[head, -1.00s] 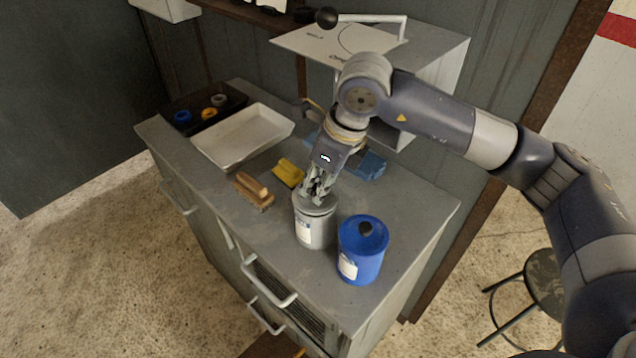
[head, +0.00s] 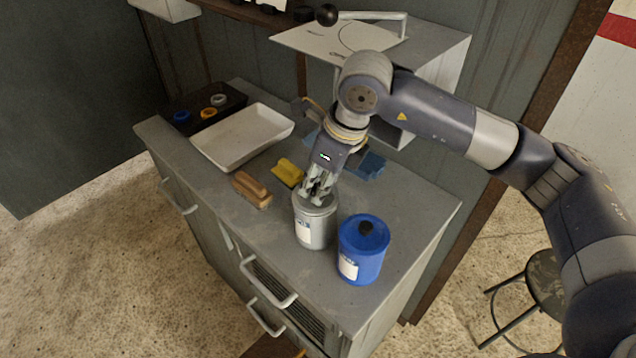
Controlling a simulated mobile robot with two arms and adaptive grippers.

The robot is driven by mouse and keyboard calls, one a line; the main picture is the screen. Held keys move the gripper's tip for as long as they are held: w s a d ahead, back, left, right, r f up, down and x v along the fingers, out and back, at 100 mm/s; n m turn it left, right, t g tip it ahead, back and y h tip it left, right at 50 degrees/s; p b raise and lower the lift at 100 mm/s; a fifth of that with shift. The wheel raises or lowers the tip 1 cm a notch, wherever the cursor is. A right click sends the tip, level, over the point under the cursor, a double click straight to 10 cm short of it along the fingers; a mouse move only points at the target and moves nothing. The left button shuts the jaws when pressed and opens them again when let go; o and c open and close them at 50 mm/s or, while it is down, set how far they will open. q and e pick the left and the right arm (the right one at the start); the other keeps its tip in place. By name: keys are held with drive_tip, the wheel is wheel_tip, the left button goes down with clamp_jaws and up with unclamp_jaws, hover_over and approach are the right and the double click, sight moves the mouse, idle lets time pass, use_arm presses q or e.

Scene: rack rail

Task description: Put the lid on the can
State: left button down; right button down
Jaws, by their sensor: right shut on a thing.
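A grey can (head: 314,232) with a white label stands upright on the grey cabinet top. My right gripper (head: 317,198) points down at the top of this can and is shut on the grey lid (head: 326,208), which is at the can's mouth. The fingers hide the lid's knob, and I cannot tell whether the lid is fully seated. A blue can (head: 362,258) with a blue lid and dark knob (head: 366,228) stands close by on the right. My left gripper is not in view.
The cabinet top (head: 415,205) also holds a wooden brush (head: 252,190), a yellow sponge (head: 288,172), a white tray (head: 242,137), a dark tray with tape rolls (head: 203,108) and a blue cloth (head: 370,165). A grey metal box (head: 435,65) stands behind. A stool (head: 545,280) is at right.

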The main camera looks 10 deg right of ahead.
drive_tip(key=shift+b, duration=0.4)
idle(0.5)
idle(0.3)
drive_tip(key=c, duration=0.9)
unclamp_jaws()
drive_tip(key=shift+r, duration=0.15)
drive_tip(key=shift+r+p, duration=1.55)
drive_tip(key=shift+r, duration=1.7)
drive_tip(key=shift+w+r, duration=0.1)
drive_tip(key=shift+r, duration=0.1)
